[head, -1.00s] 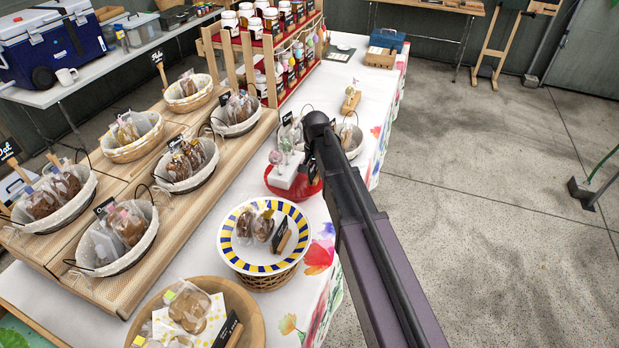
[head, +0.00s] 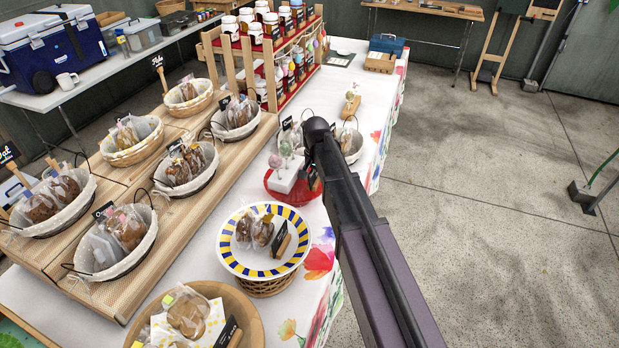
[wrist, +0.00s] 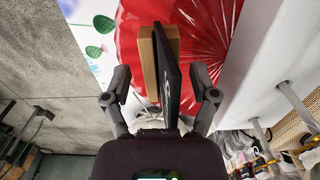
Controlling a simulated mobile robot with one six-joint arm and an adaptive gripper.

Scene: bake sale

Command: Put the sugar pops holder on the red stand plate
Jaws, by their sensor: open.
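The white sugar pops holder (head: 285,180) stands upright on the red stand plate (head: 300,197), with round pops on sticks above it. In the wrist view, the holder (wrist: 250,50) is a pale block at right, with sticks running down from it. The glossy red plate (wrist: 212,28) fills the top middle there. My gripper (wrist: 160,88) is open, its fingers apart, with a small black sign on a wooden block (wrist: 147,60) showing between them. The holder is outside the fingers. In the head view my arm hides the gripper.
A blue-and-yellow rimmed plate (head: 234,262) with bagged treats stands in front of the red plate. Baskets on a wooden riser (head: 125,290) line the left. A jar rack (head: 272,95) stands behind. Clear floor (head: 480,220) lies right of the table.

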